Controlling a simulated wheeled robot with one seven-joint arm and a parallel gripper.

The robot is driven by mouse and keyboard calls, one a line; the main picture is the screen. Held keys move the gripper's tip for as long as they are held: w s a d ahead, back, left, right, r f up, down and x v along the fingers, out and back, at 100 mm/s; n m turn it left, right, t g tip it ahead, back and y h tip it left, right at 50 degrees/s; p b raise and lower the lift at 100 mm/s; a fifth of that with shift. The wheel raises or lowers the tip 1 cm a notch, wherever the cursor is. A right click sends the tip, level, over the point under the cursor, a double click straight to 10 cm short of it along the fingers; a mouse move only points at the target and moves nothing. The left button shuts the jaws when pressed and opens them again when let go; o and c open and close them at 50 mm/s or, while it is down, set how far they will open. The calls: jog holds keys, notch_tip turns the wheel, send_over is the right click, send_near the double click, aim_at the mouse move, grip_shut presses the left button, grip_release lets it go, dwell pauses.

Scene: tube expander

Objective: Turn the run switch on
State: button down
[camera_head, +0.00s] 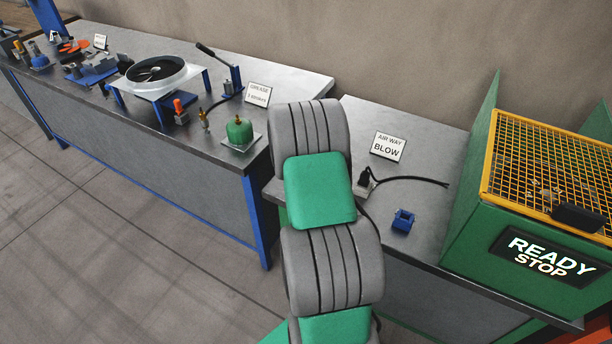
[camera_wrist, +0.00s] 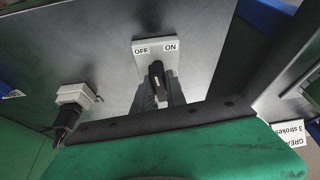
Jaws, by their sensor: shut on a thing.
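The run switch (camera_wrist: 153,48) shows in the wrist view as a pale plate labelled OFF on the left and ON on the right. Its black lever (camera_wrist: 156,76) stands below the labels, about between them; which side it is set to I cannot tell. My gripper (camera_wrist: 158,95) is shut on the lever, with a grey finger on each side of it. In the head view the switch and my gripper are hidden behind my arm.
A green machine (camera_head: 464,209) with a yellow mesh top and a READY STOP display (camera_head: 549,256) stands at right. A BLOW sign (camera_head: 389,146), a black plug with cable (camera_head: 365,178) and a blue block (camera_head: 403,220) are beside my arm.

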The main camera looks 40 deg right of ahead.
jog(key=m+b, duration=0.1)
jog(key=m, duration=0.1)
jog(key=m+g+b, duration=0.1)
jog(key=m+b, duration=0.1)
jog(key=shift+w+f+m+g+h, duration=0.1)
jog(key=shift+f+m+g+h, duration=0.05)
jog(key=shift+m+g+h, duration=0.15)
jog(key=shift+m+g+b, duration=0.6)
jog(key=shift+m+b, duration=0.3)
jog(key=shift+m, duration=0.5)
jog(key=shift+r, duration=0.2)
jog(key=c, duration=1.4)
grip_release()
jog(key=shift+o, duration=0.2)
jog(key=v, duration=0.7)
jog(key=shift+r, duration=0.4)
jog(key=shift+a, duration=0.1)
